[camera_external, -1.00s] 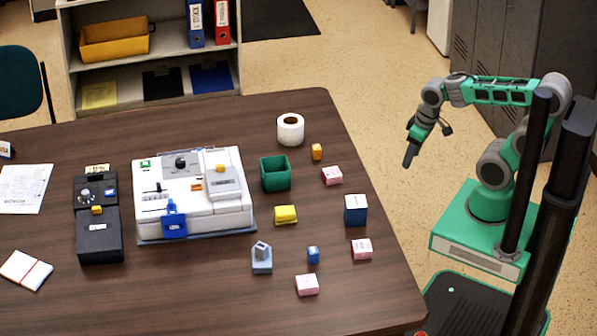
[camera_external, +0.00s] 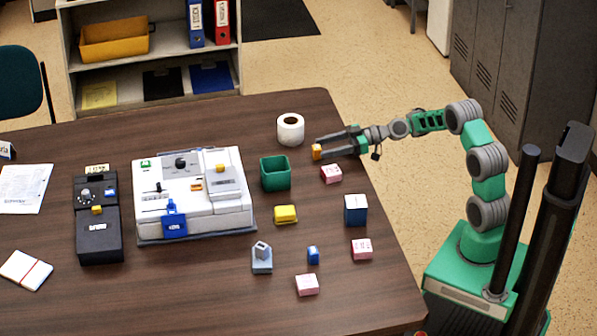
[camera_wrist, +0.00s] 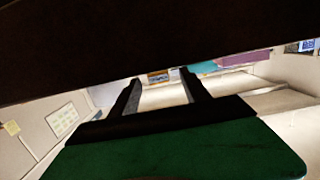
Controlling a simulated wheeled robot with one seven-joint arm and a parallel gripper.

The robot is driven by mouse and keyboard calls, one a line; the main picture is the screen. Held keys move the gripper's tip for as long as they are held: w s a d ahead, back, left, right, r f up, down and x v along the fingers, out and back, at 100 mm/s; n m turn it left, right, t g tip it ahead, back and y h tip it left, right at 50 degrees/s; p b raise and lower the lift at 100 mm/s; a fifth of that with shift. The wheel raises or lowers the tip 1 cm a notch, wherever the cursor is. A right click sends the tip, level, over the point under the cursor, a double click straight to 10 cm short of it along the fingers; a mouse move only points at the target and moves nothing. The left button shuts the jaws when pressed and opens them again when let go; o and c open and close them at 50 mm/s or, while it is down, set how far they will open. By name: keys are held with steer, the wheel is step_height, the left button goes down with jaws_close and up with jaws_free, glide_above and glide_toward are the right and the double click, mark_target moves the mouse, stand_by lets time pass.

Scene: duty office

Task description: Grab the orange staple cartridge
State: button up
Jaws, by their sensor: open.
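The orange staple cartridge (camera_external: 316,152) is a small block standing near the far right edge of the dark wooden table. My gripper (camera_external: 322,147) reaches in low from the right, with its fingertips at the cartridge in the external view. One finger is on the far side and one on the near side, and they are apart. I cannot tell whether either finger touches the cartridge. In the wrist view the two dark fingers (camera_wrist: 160,76) are spread, and I cannot make out the cartridge between them.
A white tape roll (camera_external: 290,129) stands just behind and left of the cartridge. A green open box (camera_external: 275,183) is to the left. A pink block (camera_external: 331,174) lies close in front, near the lower finger.

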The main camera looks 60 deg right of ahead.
mark_target(317, 149)
steer(key=x, duration=0.3)
steer(key=shift+w+a+f, duration=0.1)
steer(key=shift+w+f, duration=0.05)
steer(key=shift+w, duration=0.1)
jaws_close()
